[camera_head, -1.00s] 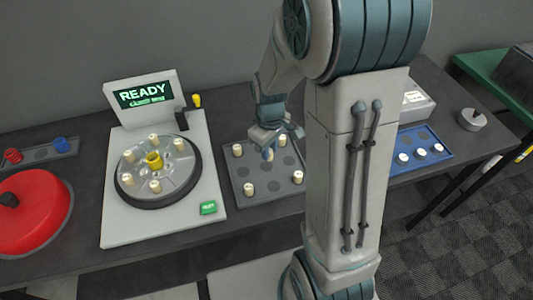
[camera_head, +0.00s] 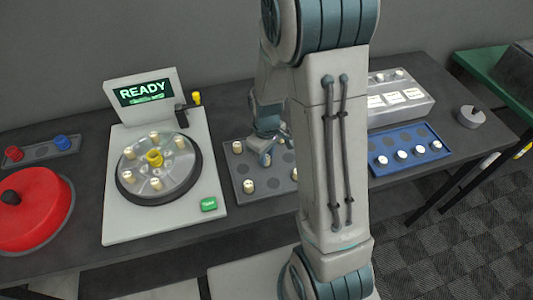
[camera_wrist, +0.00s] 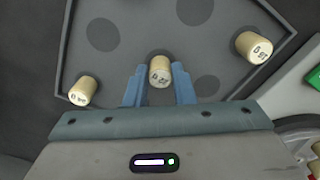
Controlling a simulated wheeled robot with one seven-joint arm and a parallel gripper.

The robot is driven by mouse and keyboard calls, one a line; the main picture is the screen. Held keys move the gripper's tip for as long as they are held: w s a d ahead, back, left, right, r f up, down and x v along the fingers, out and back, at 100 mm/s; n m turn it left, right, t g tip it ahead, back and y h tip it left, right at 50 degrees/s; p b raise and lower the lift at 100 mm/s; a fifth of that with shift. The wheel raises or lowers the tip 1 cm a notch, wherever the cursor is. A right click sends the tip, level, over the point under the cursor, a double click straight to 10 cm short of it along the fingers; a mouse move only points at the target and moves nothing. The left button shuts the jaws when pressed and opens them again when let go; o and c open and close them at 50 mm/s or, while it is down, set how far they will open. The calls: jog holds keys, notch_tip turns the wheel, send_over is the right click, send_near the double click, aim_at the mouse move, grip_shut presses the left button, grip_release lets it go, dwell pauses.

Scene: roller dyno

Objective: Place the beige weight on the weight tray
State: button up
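My gripper (camera_wrist: 159,88) points down over the dark grey tray (camera_wrist: 125,75), its two blue fingers on either side of a beige weight (camera_wrist: 160,71). A narrow gap seems to show beside the weight, so the fingers look open around it, and it appears to stand on the tray. Other beige weights stand on this tray, one to the left (camera_wrist: 82,91) and one to the right (camera_wrist: 252,47) in the wrist view. In the head view the tray (camera_head: 226,168) and my gripper (camera_head: 265,147) are partly hidden by my arm.
Left of the tray is a machine with a READY screen (camera_head: 143,92), a disc holding more beige weights, and a green button (camera_head: 209,204). A blue tray (camera_head: 380,165) with several white weights lies right of my arm. A red round thing (camera_head: 35,208) is at far left.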

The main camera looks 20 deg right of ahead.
jog(key=o, duration=0.3)
jog(key=shift+o, duration=0.2)
jog(key=shift+r, duration=0.15)
notch_tip(320, 180, up, 12)
jog(key=s+r+m+t, duration=0.3)
jog(key=s+r+m, duration=0.3)
jog(key=s, duration=0.8)
notch_tip(320, 180, up, 2)
jog(key=shift+s+r+m+t, duration=0.2)
jog(key=shift+m+t, duration=0.1)
jog(key=shift+m, duration=0.1)
